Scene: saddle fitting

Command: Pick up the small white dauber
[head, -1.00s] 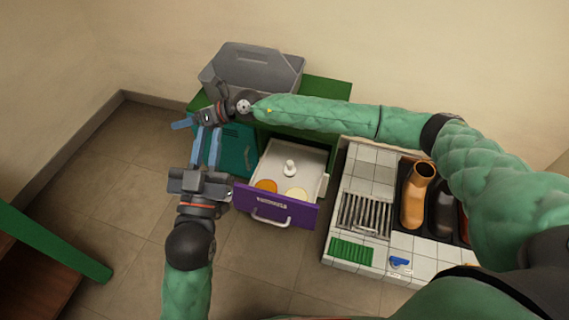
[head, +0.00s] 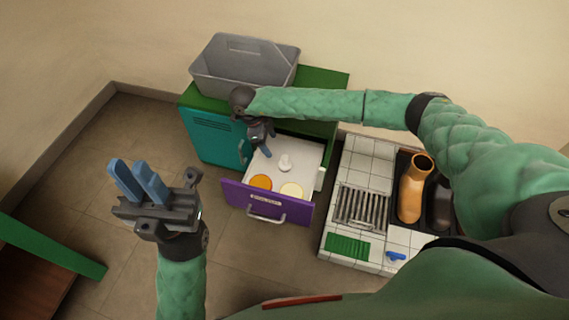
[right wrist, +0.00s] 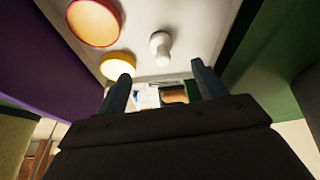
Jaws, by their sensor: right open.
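The small white dauber (head: 286,162) stands in the open drawer (head: 311,150) with the purple front, towards its middle. It also shows in the right wrist view (right wrist: 160,46), with a rounded knob and a narrower neck. My right gripper (head: 266,152) is over the drawer, just left of the dauber. In the right wrist view its fingers (right wrist: 162,84) are apart with nothing held between them, and the dauber lies beyond the fingertips. My left gripper (head: 134,166) is well left of the drawer, its blue fingers apart and empty.
An orange round pot (head: 261,182) and a cream one (head: 291,190) sit near the drawer front, close to the dauber. A grey bin (head: 238,75) stands on the green cabinet top (head: 320,90). A tiled bench (head: 370,155) with a boot-shaped orange piece (head: 412,190) is right.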

